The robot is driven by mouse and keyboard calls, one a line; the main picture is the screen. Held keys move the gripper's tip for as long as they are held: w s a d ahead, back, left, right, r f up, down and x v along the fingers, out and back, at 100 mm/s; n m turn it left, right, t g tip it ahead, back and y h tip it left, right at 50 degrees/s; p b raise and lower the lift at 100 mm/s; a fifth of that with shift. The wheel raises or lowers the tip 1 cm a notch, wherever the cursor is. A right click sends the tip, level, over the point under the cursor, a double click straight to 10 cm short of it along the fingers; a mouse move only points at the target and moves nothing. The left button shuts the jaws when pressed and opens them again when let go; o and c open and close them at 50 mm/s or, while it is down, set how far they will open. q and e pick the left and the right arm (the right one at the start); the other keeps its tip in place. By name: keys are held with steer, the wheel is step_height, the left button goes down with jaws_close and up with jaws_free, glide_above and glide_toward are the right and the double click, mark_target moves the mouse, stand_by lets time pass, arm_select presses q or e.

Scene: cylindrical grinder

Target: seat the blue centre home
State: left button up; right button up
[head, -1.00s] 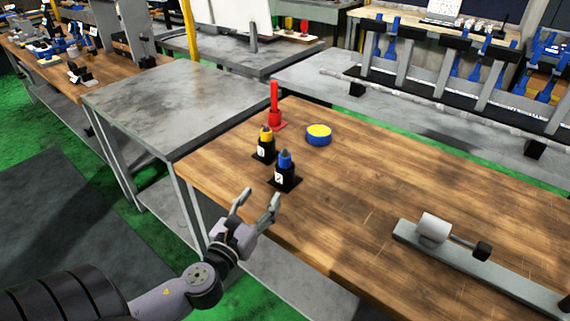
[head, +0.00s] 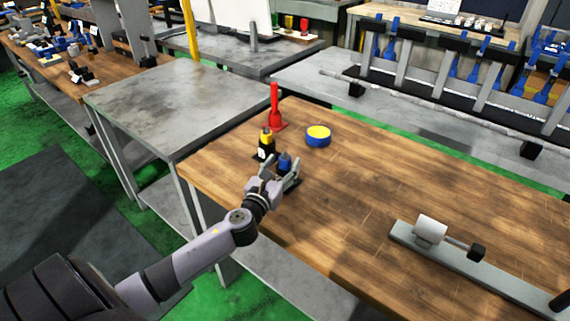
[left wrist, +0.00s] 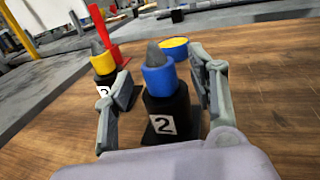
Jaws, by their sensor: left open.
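The blue centre (left wrist: 158,75), a blue collar with a grey cone tip, stands upright in a black holder (left wrist: 166,116) marked 2. In the head view the blue centre (head: 284,161) is partly hidden by my left gripper (head: 281,170). In the left wrist view that gripper (left wrist: 160,84) is open, one finger on each side of the blue centre; I cannot tell whether they touch it. A yellow centre (head: 266,138) stands in a black holder just behind, left of it in the wrist view. My right gripper is not in view.
A red piece with a tall rod (head: 276,108) and a blue-and-yellow round tin (head: 318,136) stand behind the holders. A grey bar with a white cylinder (head: 432,229) lies at the right of the wooden table (head: 400,180). The table's middle is clear.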

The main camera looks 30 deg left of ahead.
arm_select(q)
steer(key=shift+w+a, duration=0.15)
steer(key=shift+w, duration=0.55)
steer(key=shift+w+a, duration=0.15)
steer(key=shift+w, duration=0.55)
steer(key=shift+s, duration=0.1)
steer(key=shift+c, duration=0.3)
jaws_close()
